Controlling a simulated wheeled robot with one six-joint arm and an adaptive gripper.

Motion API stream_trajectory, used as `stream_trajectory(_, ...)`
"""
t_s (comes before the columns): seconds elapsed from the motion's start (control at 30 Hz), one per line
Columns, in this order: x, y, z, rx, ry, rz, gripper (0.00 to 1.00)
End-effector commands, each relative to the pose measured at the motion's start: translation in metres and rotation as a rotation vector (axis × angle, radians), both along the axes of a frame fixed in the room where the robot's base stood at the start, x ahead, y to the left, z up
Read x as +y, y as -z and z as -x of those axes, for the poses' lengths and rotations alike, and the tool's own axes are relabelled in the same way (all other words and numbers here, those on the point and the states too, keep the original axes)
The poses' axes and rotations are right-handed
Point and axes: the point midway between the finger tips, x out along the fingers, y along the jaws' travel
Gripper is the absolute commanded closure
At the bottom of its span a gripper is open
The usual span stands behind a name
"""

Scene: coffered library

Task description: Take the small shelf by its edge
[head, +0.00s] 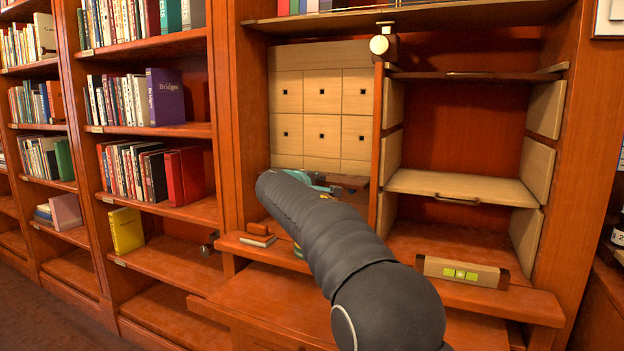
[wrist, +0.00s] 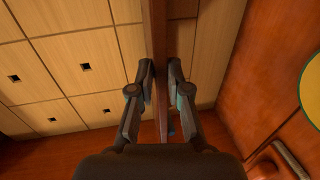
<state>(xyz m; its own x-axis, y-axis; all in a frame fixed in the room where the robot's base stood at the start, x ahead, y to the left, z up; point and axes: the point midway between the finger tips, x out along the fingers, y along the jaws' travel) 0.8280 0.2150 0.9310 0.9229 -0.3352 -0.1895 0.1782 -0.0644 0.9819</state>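The small shelf is a thin dark-brown board (head: 347,181) in front of the pale panelled back of the left bay in the head view. In the wrist view the board (wrist: 160,45) runs edge-on from the top down between my fingers. My gripper (head: 318,180) is at its left end in the head view, partly hidden behind my dark arm. In the wrist view my gripper (wrist: 161,75) has one finger on each side of the board. The fingers are close to it, with a narrow gap showing on the right side.
Pale square panels with dark holes (head: 322,91) stand behind. A vertical divider (head: 377,140) is right of the gripper, with an open bay and pale shelf (head: 460,186) beyond. Bookshelves fill the left.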

Motion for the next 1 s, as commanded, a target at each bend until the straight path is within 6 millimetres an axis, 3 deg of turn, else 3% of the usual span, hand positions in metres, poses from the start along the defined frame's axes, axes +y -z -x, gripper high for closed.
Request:
stream_trajectory(0.73, 0.0, -0.012, 0.0, 0.0, -0.001, -0.001, 1.0)
stream_trajectory(1.0, 0.006, -0.009, 0.015, 0.0, -0.001, 0.0, 1.0)
